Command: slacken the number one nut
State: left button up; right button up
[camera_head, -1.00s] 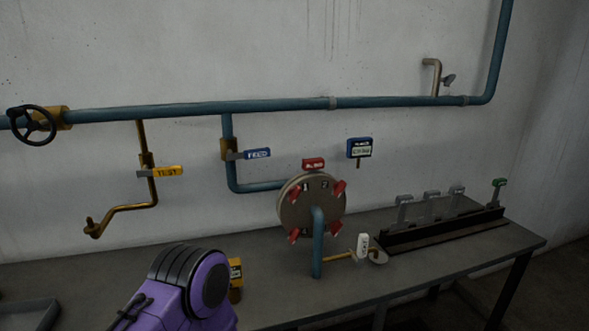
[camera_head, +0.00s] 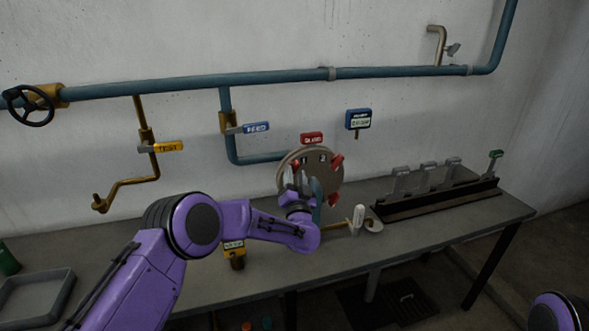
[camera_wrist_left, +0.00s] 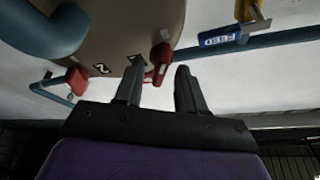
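The round grey-brown flange plate (camera_head: 326,172) carries red wing-shaped nuts. The number one nut (camera_head: 295,166) is at its upper left, partly hidden by my left gripper (camera_head: 292,186). In the left wrist view, which is turned over, this red nut (camera_wrist_left: 160,60) shows in the gap between the fingertips of the open left gripper (camera_wrist_left: 160,70). I see no finger closed on it. A number 2 label (camera_wrist_left: 100,69) and another red nut (camera_wrist_left: 76,80) lie to the left there. My right gripper is out of view.
The blue pipe (camera_head: 318,205) stands in front of the plate. A blue FEED tag (camera_head: 256,128) and yellow TEST tag (camera_head: 167,147) hang left of it. A white tag (camera_head: 358,216) and a dark rack (camera_head: 435,200) are on the bench to the right. A grey tray (camera_head: 36,296) stands at left.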

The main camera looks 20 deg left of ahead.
pick_arm(q)
jog(key=shift+w+a+r, duration=0.25)
jog(key=shift+w, duration=0.15)
jog(key=shift+w+f, duration=0.1)
grip_shut()
